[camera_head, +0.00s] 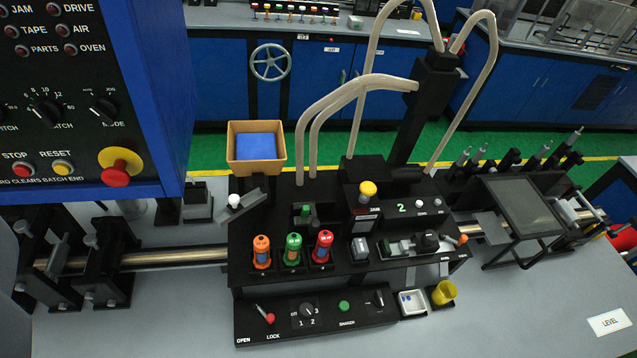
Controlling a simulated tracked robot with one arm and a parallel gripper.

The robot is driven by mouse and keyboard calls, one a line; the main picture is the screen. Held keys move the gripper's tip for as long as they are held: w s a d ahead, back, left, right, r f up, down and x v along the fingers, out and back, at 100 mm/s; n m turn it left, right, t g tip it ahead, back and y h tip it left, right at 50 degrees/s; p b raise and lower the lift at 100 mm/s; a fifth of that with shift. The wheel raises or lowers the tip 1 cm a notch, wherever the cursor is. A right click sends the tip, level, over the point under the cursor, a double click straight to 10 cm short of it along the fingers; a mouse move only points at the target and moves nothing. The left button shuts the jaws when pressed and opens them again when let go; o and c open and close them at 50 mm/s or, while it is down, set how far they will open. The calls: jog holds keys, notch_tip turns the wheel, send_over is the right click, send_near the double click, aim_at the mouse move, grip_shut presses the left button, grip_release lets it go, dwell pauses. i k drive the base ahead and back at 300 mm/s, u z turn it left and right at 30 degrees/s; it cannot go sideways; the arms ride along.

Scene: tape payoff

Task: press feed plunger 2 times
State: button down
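No legible label in view reads feed plunger. An upright yellow-topped knob (368,188) stands on the black machine deck (325,270), near the middle of the view. It looks like a plunger, and the small label below it is too small to read. A white ball knob (234,201) sits at the deck's left end, by a slanted grey block. A green button (344,306) is on the low front panel (280,326). My gripper is not in view, and nothing visible touches the knobs.
Orange, green (293,249) and red capped cylinders stand in front of the knob. Pale curved tubes (352,92) rise behind it. A blue control panel (100,90) with a red button fills the upper left. A tan box (256,130) stands behind. The grey bench front right is mostly clear.

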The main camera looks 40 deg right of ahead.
aim_at(368, 188)
jog(key=k, duration=0.9)
jog(key=z, duration=0.85)
jog(key=i, duration=1)
jog(key=u, duration=0.05)
